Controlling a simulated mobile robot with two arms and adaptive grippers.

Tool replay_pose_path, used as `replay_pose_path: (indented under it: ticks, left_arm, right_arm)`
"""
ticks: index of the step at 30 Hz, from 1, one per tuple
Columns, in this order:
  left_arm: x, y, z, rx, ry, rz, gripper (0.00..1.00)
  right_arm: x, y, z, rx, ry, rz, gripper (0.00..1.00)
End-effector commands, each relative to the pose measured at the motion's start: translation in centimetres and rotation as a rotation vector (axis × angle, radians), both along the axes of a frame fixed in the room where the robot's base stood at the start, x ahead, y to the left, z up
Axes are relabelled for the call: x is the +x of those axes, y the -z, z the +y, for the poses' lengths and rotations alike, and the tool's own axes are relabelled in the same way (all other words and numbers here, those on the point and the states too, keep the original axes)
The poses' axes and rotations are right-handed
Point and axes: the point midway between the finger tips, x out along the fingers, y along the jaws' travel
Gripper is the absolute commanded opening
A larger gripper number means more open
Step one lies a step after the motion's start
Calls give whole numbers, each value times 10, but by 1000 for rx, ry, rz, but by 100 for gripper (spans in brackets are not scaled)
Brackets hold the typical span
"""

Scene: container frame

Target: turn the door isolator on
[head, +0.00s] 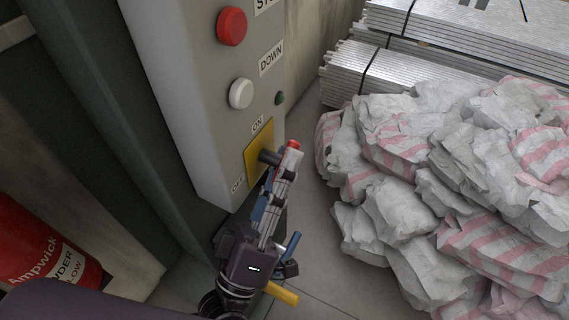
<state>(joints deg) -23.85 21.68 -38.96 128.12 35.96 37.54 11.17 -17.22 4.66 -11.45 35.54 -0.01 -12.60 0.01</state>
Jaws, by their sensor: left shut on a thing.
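My left gripper (283,165) reaches up from below and is shut on the knob. Its fingers hide part of the knob, so its exact angle is hard to tell. My right gripper is out of view.
The box also carries a red button (232,26), a white button (241,93) and a small green light (280,98). Crumpled sacks (400,190) and strapped metal sheets (440,60) lie at right. A red extinguisher (40,245) stands at lower left. Bare floor lies between box and sacks.

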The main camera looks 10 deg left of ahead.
Motion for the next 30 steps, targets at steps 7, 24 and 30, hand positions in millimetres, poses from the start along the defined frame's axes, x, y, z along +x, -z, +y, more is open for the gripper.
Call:
replay_pose_path:
  ticks: [7, 24, 30]
  left_arm:
    - [0, -2, 1, 0, -4, -4, 38]
    - [-32, 26, 10, 5, 1, 5, 38]
    - [-66, 50, 21, 3, 0, 2, 38]
  right_arm:
    - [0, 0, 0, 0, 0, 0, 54]
    - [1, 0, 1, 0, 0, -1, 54]
    - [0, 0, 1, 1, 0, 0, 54]
